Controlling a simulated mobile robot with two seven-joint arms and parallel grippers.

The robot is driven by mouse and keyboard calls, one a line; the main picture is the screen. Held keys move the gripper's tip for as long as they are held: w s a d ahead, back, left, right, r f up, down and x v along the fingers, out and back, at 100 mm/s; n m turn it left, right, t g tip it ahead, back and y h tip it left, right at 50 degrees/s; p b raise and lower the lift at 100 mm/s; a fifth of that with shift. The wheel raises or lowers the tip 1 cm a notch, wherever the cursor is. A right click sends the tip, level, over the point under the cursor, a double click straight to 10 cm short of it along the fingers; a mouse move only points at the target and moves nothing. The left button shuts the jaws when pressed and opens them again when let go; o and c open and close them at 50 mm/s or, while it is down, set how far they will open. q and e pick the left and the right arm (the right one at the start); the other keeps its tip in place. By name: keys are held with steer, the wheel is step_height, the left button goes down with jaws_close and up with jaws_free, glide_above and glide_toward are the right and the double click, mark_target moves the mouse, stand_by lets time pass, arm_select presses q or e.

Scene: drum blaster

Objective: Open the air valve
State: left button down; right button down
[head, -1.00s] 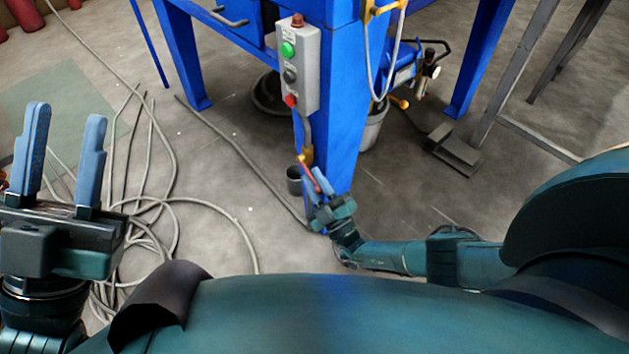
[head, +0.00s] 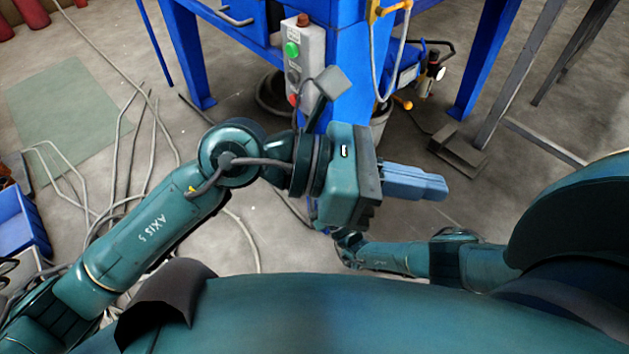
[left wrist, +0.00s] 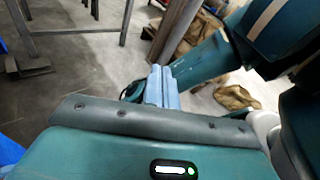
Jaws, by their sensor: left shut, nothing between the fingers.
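My left gripper (head: 440,187) crosses the middle of the head view, in front of the blue machine leg. Its blue fingers are shut together, empty, and point right; they also show in the left wrist view (left wrist: 162,72). My right gripper (head: 346,238) is low behind the left one. Its fingers are mostly hidden, so I cannot see what they hold or touch. The red lever and yellow fitting low on the leg, likely the air valve, are hidden behind my left arm and gripper.
A grey control box (head: 303,62) with green and red buttons is on the blue machine frame (head: 344,45). An air regulator (head: 432,70) and a bucket (head: 379,124) are behind. Cables (head: 115,160) and a blue bin (head: 22,222) lie left. The floor right of my left fingers looks open.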

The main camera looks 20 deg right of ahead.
steer(key=shift+r, duration=0.1)
arm_select(q)
steer(key=w+f+m+t+y, duration=0.4)
steer(key=f+m+t+y, duration=0.25)
steer(key=f, duration=0.75)
steer(key=w+a+f+m+t+y, duration=0.3)
steer(key=w+t, duration=0.1)
steer(key=w, duration=0.3)
steer(key=w+a+f+m+t+y, duration=0.2)
steer(key=w+a+f+m+t, duration=0.15)
steer(key=w, duration=0.25)
steer(key=w+d+f+n, duration=0.1)
steer(key=w+d+f, duration=0.3)
steer(key=w+f, duration=0.3)
steer(key=shift+w+d+f, duration=0.3)
steer(key=shift+w+f, duration=0.05)
steer(key=shift+f, duration=0.6)
arm_select(e)
steer(key=shift+w, duration=0.1)
